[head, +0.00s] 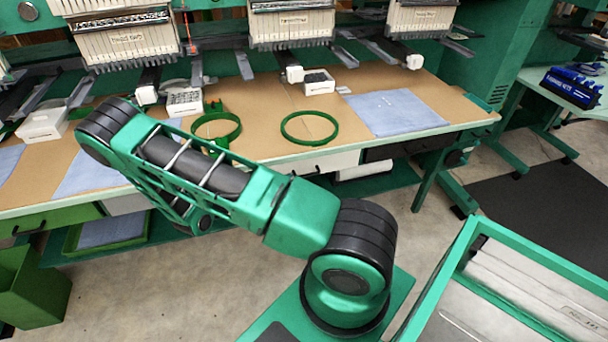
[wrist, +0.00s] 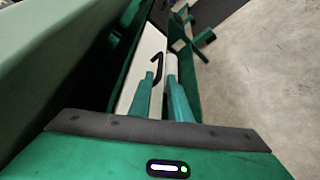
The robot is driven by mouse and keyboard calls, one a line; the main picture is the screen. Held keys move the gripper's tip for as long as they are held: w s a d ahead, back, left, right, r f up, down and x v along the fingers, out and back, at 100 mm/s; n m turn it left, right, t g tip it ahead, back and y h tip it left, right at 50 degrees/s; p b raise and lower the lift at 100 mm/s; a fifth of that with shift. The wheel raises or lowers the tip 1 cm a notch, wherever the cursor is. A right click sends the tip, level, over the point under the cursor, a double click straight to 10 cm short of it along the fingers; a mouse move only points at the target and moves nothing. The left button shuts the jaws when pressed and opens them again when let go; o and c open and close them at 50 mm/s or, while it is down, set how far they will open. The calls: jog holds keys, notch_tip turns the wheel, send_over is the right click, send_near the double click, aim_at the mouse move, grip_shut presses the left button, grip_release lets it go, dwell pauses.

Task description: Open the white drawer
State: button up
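The white drawer (head: 335,161) is under the front edge of the worktable in the head view, left of a dark drawer, and it looks shut. In the wrist view its pale front (wrist: 149,45) runs up the middle, with a black curved handle (wrist: 158,68) on it. My gripper (wrist: 160,77) shows there as two teal fingers with a gap between them. The handle appears in line with that gap, just beyond or between the fingertips; I cannot tell whether they touch it. In the head view my gripper is hidden by my arm and the table.
The worktable (head: 262,138) carries green hoops (head: 310,127), small white boxes and blue cloths (head: 393,112). A dark drawer (head: 395,149) adjoins the white one. A green bin (head: 32,290) stands at lower left, a green-framed cart (head: 520,285) at lower right. Some floor between is clear.

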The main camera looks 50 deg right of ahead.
aim_at(304, 176)
jog(key=x, duration=0.9)
jog(key=shift+s+d, duration=0.2)
jog(key=shift+d, duration=0.15)
grip_shut()
